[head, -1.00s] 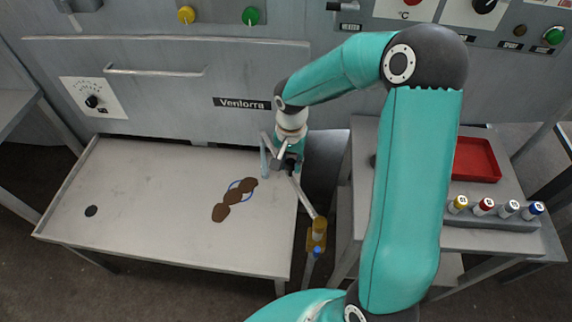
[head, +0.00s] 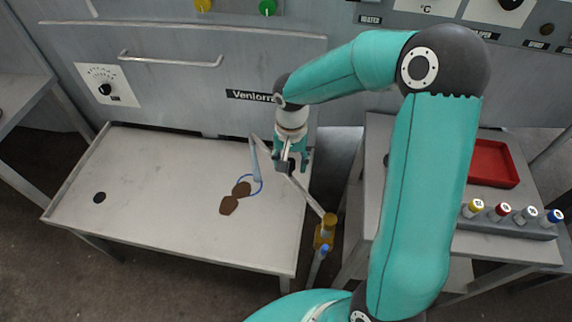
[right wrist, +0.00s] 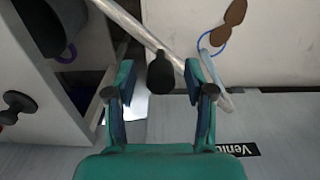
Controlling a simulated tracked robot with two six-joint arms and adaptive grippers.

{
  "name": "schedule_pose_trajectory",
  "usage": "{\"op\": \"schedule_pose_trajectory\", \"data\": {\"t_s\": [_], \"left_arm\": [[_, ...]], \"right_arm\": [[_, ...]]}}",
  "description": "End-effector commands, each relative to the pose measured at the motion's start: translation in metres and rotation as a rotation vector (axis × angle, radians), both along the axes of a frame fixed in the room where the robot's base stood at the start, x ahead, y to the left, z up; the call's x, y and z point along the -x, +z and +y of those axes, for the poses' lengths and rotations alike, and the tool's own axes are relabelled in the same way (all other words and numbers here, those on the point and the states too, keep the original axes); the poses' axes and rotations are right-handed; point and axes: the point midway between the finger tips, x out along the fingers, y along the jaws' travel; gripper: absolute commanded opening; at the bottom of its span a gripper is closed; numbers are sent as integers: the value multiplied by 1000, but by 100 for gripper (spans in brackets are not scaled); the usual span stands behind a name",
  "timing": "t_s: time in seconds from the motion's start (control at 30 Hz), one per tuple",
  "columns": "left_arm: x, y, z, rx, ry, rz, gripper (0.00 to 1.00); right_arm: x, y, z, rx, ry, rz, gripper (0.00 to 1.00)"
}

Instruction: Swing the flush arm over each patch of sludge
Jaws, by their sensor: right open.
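Two joined patches of brown sludge, an upper one (head: 242,189) and a lower one (head: 229,205), lie on the tray table (head: 150,190). The flush arm (head: 308,197) is a grey bar running from a yellow pivot (head: 326,232) to a pale blue nozzle end (head: 255,165) over the table. A blue ring (head: 260,187) shows beside and partly around the upper patch. My right gripper (head: 290,164) is open at the bar; in the right wrist view its fingers are either side of a black knob (right wrist: 160,73), contact unclear. My left gripper is out of view.
A drain hole (head: 99,197) is at the table's left. The grey Venlorra machine front (head: 190,90) stands behind. At right, a side table holds a red tray (head: 492,163) and a rack (head: 510,225) of capped cylinders.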

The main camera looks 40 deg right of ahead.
Motion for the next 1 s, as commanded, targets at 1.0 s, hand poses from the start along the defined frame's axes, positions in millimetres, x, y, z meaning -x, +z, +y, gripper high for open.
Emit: {"op": "schedule_pose_trajectory", "data": {"t_s": [1.0], "left_arm": [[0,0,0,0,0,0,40]], "right_arm": [[0,119,0,0,0,0,54]]}}
